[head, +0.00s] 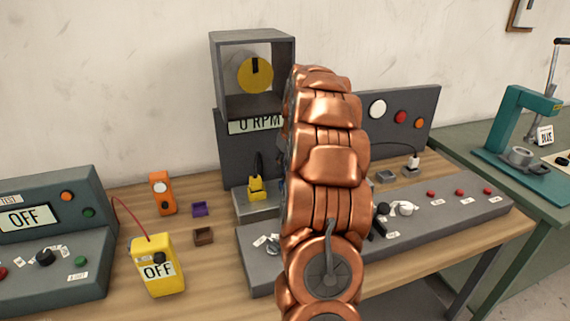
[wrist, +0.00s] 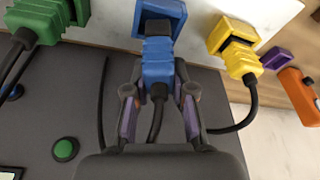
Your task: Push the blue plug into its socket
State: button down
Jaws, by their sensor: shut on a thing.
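The blue plug (wrist: 158,68) shows in the wrist view at top centre, with its dark cable running down towards me. My gripper (wrist: 158,92) is shut on the plug, one finger on each side of it. The blue socket (wrist: 160,12) is directly beyond the plug, and the plug's front end meets or overlaps it in the picture. I cannot tell how deep the plug sits. In the head view my copper-coloured arm hides the gripper, the blue plug and the blue socket.
In the wrist view a green plug (wrist: 40,22) is at left and a yellow plug (wrist: 238,58) at right, both with cables. The yellow plug also shows in the head view (head: 257,188). A yellow meter (head: 157,265) and an orange device (head: 161,192) stand on the bench.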

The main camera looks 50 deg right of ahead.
jog(key=shift+f+b, duration=0.3)
jog(key=shift+f, duration=0.1)
jog(key=c, duration=1)
grip_release()
jog(key=shift+r, duration=0.15)
jog(key=shift+r+p, duration=0.3)
jog(key=shift+p, duration=0.05)
jog(key=shift+b+v, duration=0.8)
jog(key=shift+v, duration=0.55)
jog(key=shift+s+a+r, duration=0.1)
jog(key=shift+s+a, duration=0.05)
jog(key=shift+s, duration=0.75)
jog(key=shift+s+a+b, duration=0.25)
jog(key=shift+s+b, duration=0.3)
jog(key=shift+s, duration=1.15)
jog(key=shift+s+a+b, duration=0.25)
jog(key=shift+s+b, duration=0.25)
jog(key=shift+s, duration=1.2)
jog(key=shift+s+a+b, duration=0.25)
jog(key=shift+s+b, duration=0.3)
jog(key=shift+s, duration=1.15)
